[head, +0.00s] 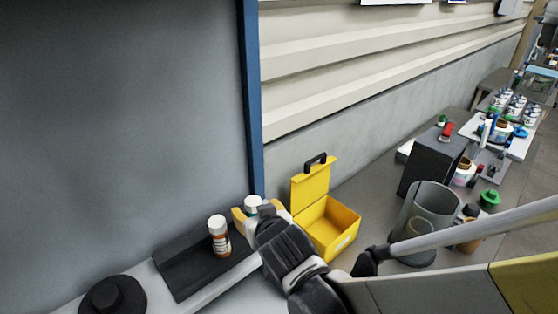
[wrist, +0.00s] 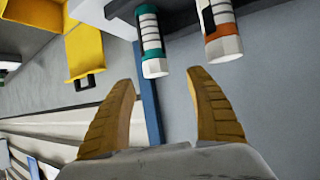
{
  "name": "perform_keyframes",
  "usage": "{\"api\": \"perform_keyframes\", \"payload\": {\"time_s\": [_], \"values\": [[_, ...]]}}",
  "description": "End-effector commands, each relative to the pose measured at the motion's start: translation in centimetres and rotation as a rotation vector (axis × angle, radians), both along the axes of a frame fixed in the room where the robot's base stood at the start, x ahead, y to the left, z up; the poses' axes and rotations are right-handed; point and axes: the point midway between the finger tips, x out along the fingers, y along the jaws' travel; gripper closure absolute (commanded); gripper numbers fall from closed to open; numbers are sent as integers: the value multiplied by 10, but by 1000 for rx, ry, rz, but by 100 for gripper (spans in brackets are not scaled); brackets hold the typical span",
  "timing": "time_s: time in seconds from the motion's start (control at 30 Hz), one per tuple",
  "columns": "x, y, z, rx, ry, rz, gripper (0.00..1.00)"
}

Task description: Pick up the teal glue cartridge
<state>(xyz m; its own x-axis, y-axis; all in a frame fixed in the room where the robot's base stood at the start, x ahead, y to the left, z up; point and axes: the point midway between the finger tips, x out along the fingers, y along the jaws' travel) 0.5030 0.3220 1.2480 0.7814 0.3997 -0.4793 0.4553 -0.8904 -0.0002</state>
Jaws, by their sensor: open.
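The teal glue cartridge (wrist: 151,40) stands with its white cap toward my gripper in the wrist view, a teal band below the cap and a striped body. In the head view only its pale top (head: 252,203) shows clearly; my gripper hides the rest. My gripper (wrist: 160,82) is open, its two yellow fingers apart, with the cartridge's cap lined up with the gap between them. No finger visibly presses on it. In the head view my gripper (head: 253,212) is at the cartridge; exact depth is hard to tell.
An orange-banded cartridge (head: 219,238) stands close by on a dark tray (head: 180,276). An open yellow box (head: 328,226) is right of my gripper. A grey bin (head: 433,201) and a dark block (head: 431,163) stand farther right. A blue post (head: 251,100) rises behind.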

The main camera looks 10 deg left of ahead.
Motion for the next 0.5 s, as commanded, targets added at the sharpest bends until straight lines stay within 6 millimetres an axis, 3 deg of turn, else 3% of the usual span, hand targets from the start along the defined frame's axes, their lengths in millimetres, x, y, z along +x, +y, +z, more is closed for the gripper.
{"api": "perform_keyframes", "payload": {"time_s": [0.5], "values": [[52,19,-26,-1,0,-2,36]]}}
